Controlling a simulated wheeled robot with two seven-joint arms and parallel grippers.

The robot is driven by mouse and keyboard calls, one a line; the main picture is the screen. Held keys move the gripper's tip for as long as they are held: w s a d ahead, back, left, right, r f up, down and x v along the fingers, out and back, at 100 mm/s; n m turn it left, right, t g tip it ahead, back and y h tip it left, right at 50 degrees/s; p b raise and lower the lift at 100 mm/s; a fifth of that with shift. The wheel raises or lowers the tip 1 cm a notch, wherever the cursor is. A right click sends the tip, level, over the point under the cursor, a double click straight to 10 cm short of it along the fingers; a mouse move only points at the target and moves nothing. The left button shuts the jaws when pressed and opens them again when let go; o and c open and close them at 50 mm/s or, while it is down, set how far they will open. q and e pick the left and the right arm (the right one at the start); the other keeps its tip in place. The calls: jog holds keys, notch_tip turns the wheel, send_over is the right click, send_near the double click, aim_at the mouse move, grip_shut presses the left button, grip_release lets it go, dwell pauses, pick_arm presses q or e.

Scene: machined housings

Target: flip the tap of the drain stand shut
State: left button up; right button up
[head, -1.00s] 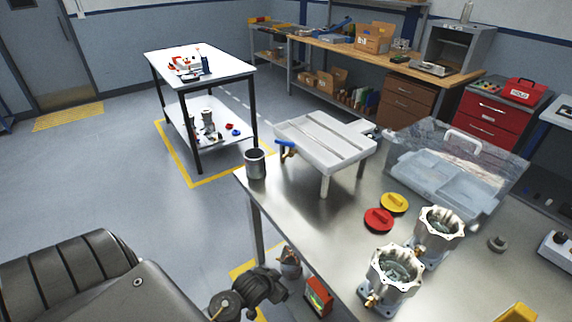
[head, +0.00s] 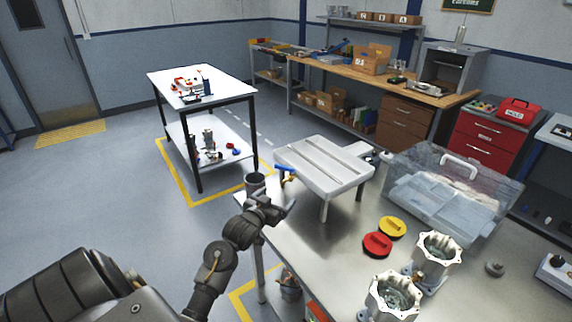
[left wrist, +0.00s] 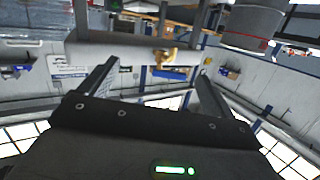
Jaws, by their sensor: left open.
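The drain stand (head: 325,166) is a pale ribbed tray on legs at the table's far left corner. Its tap has a brass body (head: 288,179) and a blue lever (head: 284,168) that sticks out sideways to the left. My left gripper (head: 280,204) is open and empty at the table edge, below and in front of the tap, apart from it. In the left wrist view the brass tap body (left wrist: 165,56) and blue lever (left wrist: 170,74) show beyond and between the spread fingers. My right gripper is not in view.
A grey cup (head: 255,181) stands left of the tap, close behind my left gripper, which partly hides it. Red (head: 377,244) and yellow (head: 392,227) lids, metal housings (head: 436,252) and a clear organizer case (head: 450,185) lie to the right.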

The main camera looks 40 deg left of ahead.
pick_arm(q)
jog(key=t, duration=0.2)
send_near(283, 167)
jog(key=w, duration=0.2)
jog(key=shift+n+y, duration=0.4)
jog(key=shift+p+x, duration=1.2)
jog(key=shift+x, duration=4.15)
jog(key=shift+d+f, duration=0.1)
jog(key=shift+c, duration=0.4)
